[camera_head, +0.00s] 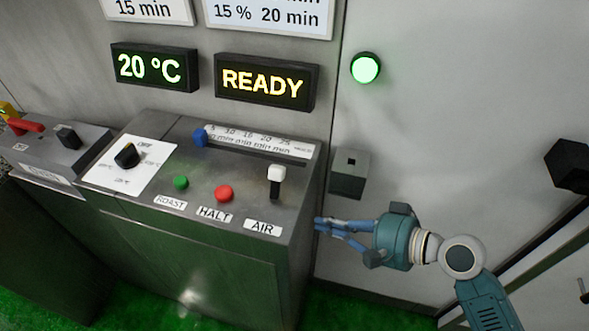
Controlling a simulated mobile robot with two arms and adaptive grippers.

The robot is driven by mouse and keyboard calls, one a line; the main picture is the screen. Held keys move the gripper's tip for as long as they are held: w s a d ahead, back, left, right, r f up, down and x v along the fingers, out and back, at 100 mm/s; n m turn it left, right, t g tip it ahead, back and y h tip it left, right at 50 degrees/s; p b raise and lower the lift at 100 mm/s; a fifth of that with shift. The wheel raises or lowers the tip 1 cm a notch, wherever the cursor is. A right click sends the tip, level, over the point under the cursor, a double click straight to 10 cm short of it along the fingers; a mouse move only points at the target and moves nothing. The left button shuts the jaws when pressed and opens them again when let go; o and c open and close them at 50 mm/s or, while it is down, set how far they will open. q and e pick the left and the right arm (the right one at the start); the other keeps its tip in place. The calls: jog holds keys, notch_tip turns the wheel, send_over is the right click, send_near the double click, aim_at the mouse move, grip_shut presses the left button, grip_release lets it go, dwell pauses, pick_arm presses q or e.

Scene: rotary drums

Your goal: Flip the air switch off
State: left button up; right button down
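The air switch (277,180) is a white-capped lever on a dark stem. It stands up at the right end of the console top, above the white AIR label (263,227). My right gripper (318,226) is just right of the console's right edge, lower in the picture than the switch and apart from it. Its blue fingers point left toward the console. They lie close together in this view, and I cannot tell whether they are open or shut. Nothing shows between them. My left gripper is not in view.
The console (200,250) also carries a red HALT button (223,194), a green ROAST button (180,183), a black knob (127,155) and a blue slider (200,137). A grey box (348,180) sits on the wall near my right gripper. The display (262,83) reads READY; a green lamp (365,68) glows.

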aim_at(298, 172)
jog(key=w+r+m, duration=0.1)
jog(key=w+r, duration=0.1)
jog(key=w+d+r+m+t+y, duration=0.1)
jog(key=r+m, duration=0.1)
jog(key=r, duration=0.1)
jog(key=w+d+r+m+t+y, duration=0.1)
jog(key=w+r+m, duration=0.1)
jog(key=r, duration=0.1)
jog(key=shift+w+d+r, duration=0.25)
jog(key=shift+w, duration=0.1)
jog(key=p+x, duration=0.1)
jog(key=x, duration=0.2)
jog(key=p+x, duration=0.1)
jog(key=x, duration=0.2)
jog(key=p+x, duration=0.1)
jog(key=x, duration=0.3)
jog(key=shift+a+r+p, duration=0.15)
jog(key=shift+r+p, duration=0.2)
jog(key=s, duration=0.1)
jog(key=s+p, duration=0.1)
jog(key=s+r+p, duration=0.1)
jog(key=shift+a+r, duration=0.1)
jog(key=shift+a, duration=0.3)
jog(key=shift+s+r, duration=0.1)
jog(key=shift+s, duration=0.25)
jog(key=shift+w+a, duration=0.1)
jog(key=shift+w, duration=0.05)
